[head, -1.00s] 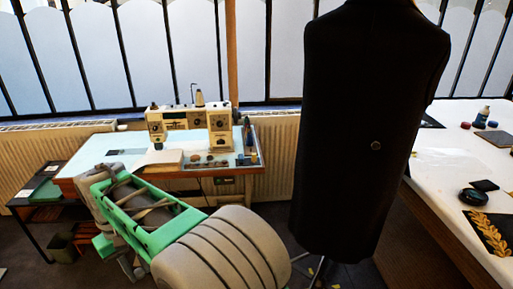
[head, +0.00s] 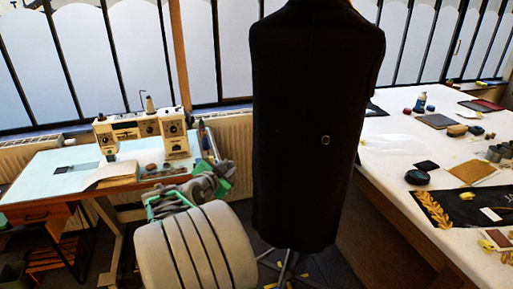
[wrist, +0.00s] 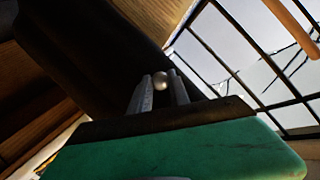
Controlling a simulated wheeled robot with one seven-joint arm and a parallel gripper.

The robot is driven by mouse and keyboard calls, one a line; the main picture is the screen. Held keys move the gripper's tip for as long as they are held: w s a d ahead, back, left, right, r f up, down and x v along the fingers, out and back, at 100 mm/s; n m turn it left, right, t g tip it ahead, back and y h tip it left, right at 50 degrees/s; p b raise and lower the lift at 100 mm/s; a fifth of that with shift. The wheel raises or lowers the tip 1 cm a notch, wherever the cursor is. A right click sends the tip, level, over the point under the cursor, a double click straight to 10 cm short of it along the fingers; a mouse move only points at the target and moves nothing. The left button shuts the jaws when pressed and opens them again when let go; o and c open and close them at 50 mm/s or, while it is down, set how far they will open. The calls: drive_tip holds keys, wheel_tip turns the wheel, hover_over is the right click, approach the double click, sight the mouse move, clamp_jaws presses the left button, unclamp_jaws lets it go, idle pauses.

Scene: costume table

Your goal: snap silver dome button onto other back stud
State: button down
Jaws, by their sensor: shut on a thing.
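My gripper (wrist: 161,88) is shut on the silver dome button (wrist: 160,80), a small pale round piece between the fingertips in the wrist view. The dark coat (head: 300,90) hangs on a dress form in the middle of the head view. It also shows as a dark mass behind the fingers in the wrist view (wrist: 85,50). One small round shiny fastener (head: 325,140) is on the coat, right of its middle; I cannot tell if it is a bare stud or a button. No second stud can be made out. My fingertips are hidden in the head view.
A sewing machine (head: 146,132) stands on a light-topped table (head: 45,180) at left. A white worktable (head: 395,135) at right holds a black round case (head: 417,177), gold leaf trim (head: 432,210) and small items. The form's stand legs (head: 287,268) reach the floor.

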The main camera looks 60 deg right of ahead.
drive_tip(key=s+d+r+m+g+h, duration=0.25)
drive_tip(key=s+d+r, duration=0.25)
drive_tip(key=s+r, duration=0.25)
drive_tip(key=p, duration=0.2)
approach(277, 132)
drive_tip(key=d, duration=0.4)
drive_tip(key=shift+d+f+b, duration=0.25)
drive_tip(key=shift+d+b, duration=0.05)
drive_tip(key=shift+d, duration=0.45)
drive_tip(key=shift+w+f+b, duration=0.1)
drive_tip(key=shift+f+b, duration=0.05)
drive_tip(key=shift+b, duration=0.6)
drive_tip(key=shift+d, duration=0.45)
idle(0.3)
drive_tip(key=c, duration=1.1)
unclamp_jaws()
drive_tip(key=shift+c, duration=0.2)
drive_tip(key=shift+o, duration=0.2)
